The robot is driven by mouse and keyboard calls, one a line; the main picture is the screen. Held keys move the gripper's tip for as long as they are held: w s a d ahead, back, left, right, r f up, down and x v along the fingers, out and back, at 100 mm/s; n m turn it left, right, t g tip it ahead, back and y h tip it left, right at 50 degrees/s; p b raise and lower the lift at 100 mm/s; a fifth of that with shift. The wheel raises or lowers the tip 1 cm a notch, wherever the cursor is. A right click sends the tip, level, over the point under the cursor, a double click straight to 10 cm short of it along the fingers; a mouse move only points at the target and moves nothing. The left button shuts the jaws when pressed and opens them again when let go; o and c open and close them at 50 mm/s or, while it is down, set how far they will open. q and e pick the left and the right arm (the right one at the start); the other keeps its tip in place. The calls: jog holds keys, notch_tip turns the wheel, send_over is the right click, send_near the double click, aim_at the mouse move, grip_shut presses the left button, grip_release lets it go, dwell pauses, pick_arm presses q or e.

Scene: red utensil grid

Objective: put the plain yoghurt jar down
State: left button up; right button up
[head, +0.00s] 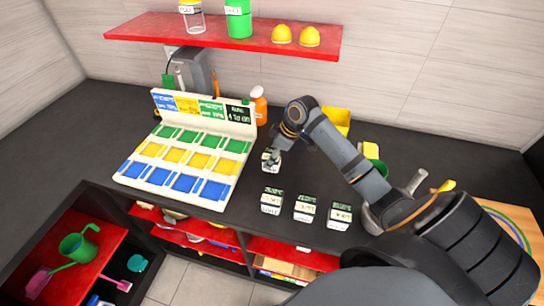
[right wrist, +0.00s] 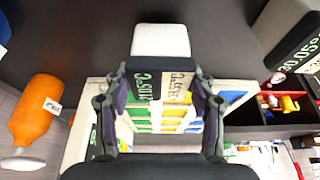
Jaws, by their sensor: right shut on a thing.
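My right gripper (head: 273,156) reaches in from the right, over the dark counter beside the colour-coded grid board. Its fingers (right wrist: 160,105) are closed on the sides of a small white jar (right wrist: 160,42) with a dark green and pale label. The jar also shows below the gripper in the head view (head: 267,164). The label is too small and turned to read surely as plain yoghurt. I cannot tell whether the jar's base touches the counter. My left gripper is not in view.
Three similar labelled jars (head: 305,208) stand in a row near the counter's front edge. The grid board (head: 228,190) with green, yellow and blue cells lies to the left. An orange spray bottle (head: 259,106) stands behind. A red shelf (head: 225,38) hangs above.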

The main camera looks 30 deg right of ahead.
jog(key=shift+f, duration=0.55)
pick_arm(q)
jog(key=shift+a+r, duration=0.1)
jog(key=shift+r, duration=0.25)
pick_arm(e)
jog(key=shift+f, duration=0.2)
jog(key=shift+f, duration=0.1)
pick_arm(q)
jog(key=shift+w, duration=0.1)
pick_arm(e)
jog(key=o, duration=1.4)
jog(key=shift+o, duration=0.2)
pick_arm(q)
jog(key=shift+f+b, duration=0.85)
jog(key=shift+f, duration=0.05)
pick_arm(e)
jog(key=v, duration=1.2)
jog(key=shift+r, duration=0.2)
